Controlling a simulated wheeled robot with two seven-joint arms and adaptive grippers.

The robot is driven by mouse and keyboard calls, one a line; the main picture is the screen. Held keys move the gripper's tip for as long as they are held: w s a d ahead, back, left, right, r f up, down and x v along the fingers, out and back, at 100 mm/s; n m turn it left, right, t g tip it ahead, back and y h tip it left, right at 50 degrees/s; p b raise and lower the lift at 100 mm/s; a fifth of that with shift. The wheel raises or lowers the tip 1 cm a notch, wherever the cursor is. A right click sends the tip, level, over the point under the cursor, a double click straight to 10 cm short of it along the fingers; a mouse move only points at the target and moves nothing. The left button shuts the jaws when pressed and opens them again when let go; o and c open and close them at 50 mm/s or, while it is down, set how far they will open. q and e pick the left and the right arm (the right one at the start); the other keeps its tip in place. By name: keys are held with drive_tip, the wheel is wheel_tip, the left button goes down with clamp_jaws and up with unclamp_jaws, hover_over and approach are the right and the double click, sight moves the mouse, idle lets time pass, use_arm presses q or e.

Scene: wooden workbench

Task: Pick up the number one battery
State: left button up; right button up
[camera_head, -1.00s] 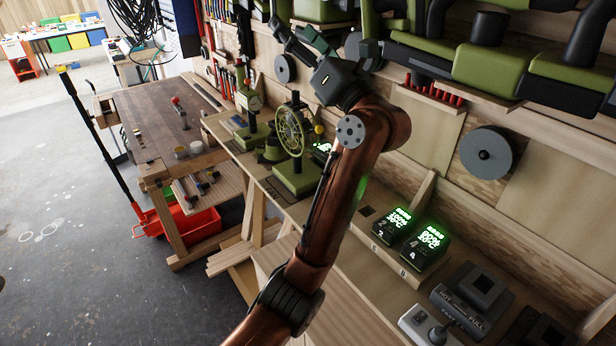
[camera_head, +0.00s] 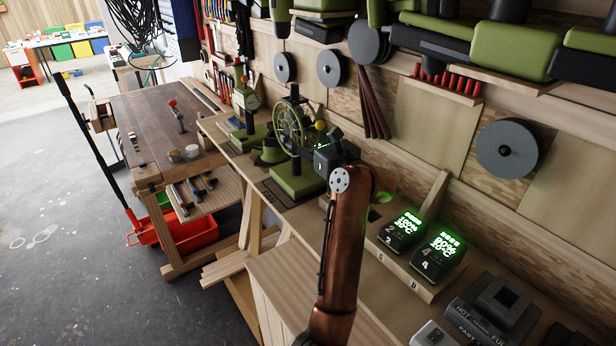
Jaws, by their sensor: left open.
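A small dark battery (camera_head: 321,163) with a pale mark like a 1 and a green glow shows beside the green-based wheel device, partly hidden by my gripper. My left gripper (camera_head: 331,142) is open, just above and right of this battery. I cannot tell whether the fingers touch or straddle it. Battery 2 (camera_head: 402,232) and battery 4 (camera_head: 437,258) stand side by side on the bench shelf at right, with lit green displays. My right gripper is out of view.
The green wheel device (camera_head: 296,180) stands close to the left of my gripper. Grey charger-like boxes (camera_head: 490,310) sit at lower right. Grey discs (camera_head: 507,150) and green tool cases (camera_head: 500,45) are on the wall. A red crate (camera_head: 190,230) is under the left bench.

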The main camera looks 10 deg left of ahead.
use_arm(q)
drive_tip(key=x, duration=0.3)
drive_tip(key=shift+w+d+f, duration=0.1)
drive_tip(key=shift+f, duration=0.1)
drive_tip(key=shift+w+a, duration=0.25)
drive_tip(key=shift+r, duration=0.1)
drive_tip(key=shift+c, duration=0.7)
clamp_jaws()
drive_tip(key=shift+r, duration=0.3)
